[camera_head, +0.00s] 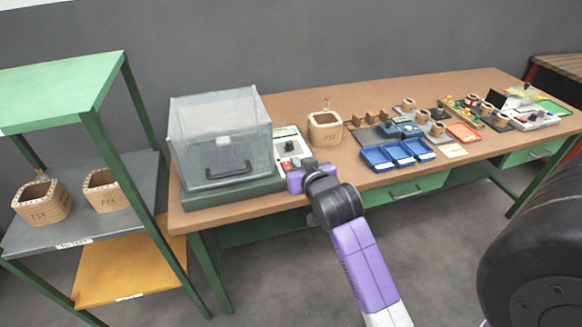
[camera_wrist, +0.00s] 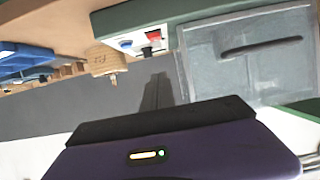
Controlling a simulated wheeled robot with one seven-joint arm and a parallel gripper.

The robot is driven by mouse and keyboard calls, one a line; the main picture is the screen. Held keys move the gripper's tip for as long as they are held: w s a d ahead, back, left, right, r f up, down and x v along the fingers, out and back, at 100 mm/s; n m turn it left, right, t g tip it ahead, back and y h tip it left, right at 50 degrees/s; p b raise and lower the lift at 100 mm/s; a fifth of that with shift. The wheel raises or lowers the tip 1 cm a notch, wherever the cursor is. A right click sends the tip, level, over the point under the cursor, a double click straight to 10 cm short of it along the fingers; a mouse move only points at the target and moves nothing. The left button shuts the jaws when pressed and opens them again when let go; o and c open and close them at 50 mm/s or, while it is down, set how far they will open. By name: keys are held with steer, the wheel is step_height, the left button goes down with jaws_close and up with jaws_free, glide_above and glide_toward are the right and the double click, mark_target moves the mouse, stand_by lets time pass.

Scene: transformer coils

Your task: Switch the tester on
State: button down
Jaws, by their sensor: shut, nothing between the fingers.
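The tester stands at the left end of the workbench, with a green base (camera_head: 235,193) and a clear, closed cover (camera_head: 222,135) with a dark handle. Its white control panel (camera_head: 283,133) is right of the cover and carries a black knob (camera_head: 289,146) and a red part (camera_head: 287,165). The wrist view shows the panel (camera_wrist: 119,31) with a red part (camera_wrist: 153,35), a blue part (camera_wrist: 125,43) and a dark knob. My gripper (camera_head: 297,178) is at the panel's front edge; its fingertips are hidden in the head view. In the wrist view my gripper (camera_wrist: 158,78) is shut and empty, pointing towards the panel; contact cannot be told.
A wooden coil (camera_head: 325,132) stands right of the panel. Blue bins (camera_head: 378,157) and several small parts lie further right. A green shelf rack (camera_head: 92,125) with two coils stands left. Bare bench shows between the coil and bins.

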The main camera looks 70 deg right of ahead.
mark_target(287, 164)
steer(key=x, duration=0.7)
steer(key=shift+r, duration=0.1)
steer(key=f, duration=0.2)
steer(key=shift+s+a+f, duration=0.2)
steer(key=shift+a+f, duration=0.1)
steer(key=shift+f, duration=0.75)
steer(key=shift+s+a+f, duration=0.15)
steer(key=shift+f, duration=0.5)
steer(key=shift+r, duration=0.4)
steer(key=shift+r+p, duration=0.75)
steer(key=shift+p, duration=0.15)
